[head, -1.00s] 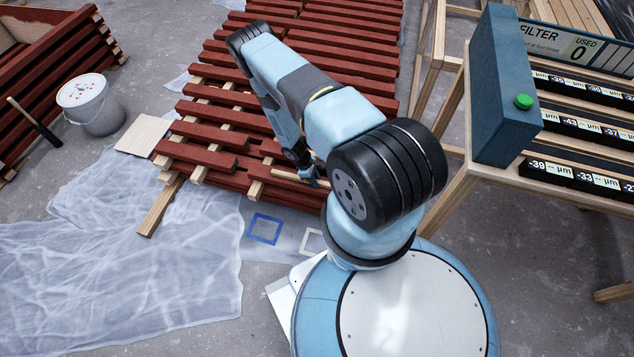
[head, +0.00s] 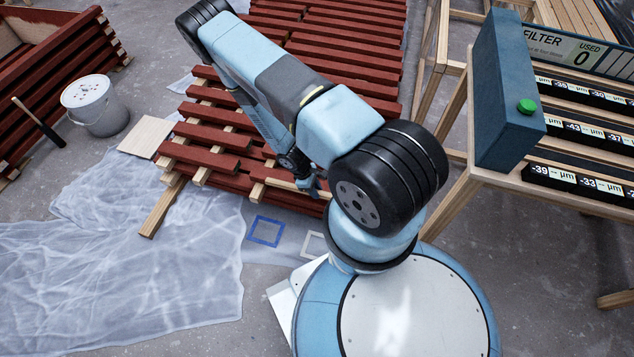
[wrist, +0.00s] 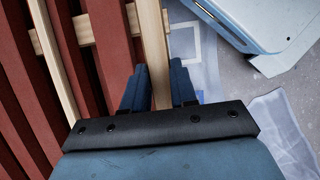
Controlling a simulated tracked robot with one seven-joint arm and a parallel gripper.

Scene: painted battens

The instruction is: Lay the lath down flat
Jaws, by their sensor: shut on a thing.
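The lath is a pale bare-wood strip (wrist: 154,55). In the wrist view it runs up from between the two blue fingers of my gripper (wrist: 159,90), which is shut on it. In the head view my gripper (head: 312,187) is at the near right edge of the red slatted stack, partly hidden by my arm. A short pale length of the lath (head: 287,184) shows to its left, over the near red slats. I cannot tell from these views how far it tilts or whether it touches the slats.
Red battens (head: 205,160) lie on pale bearers in the stack. A blue square outline (head: 265,230) and a partly hidden white one (head: 313,245) mark the sheeted floor. A white bucket (head: 97,105) stands left. A wooden bench (head: 455,190) with a blue box stands right.

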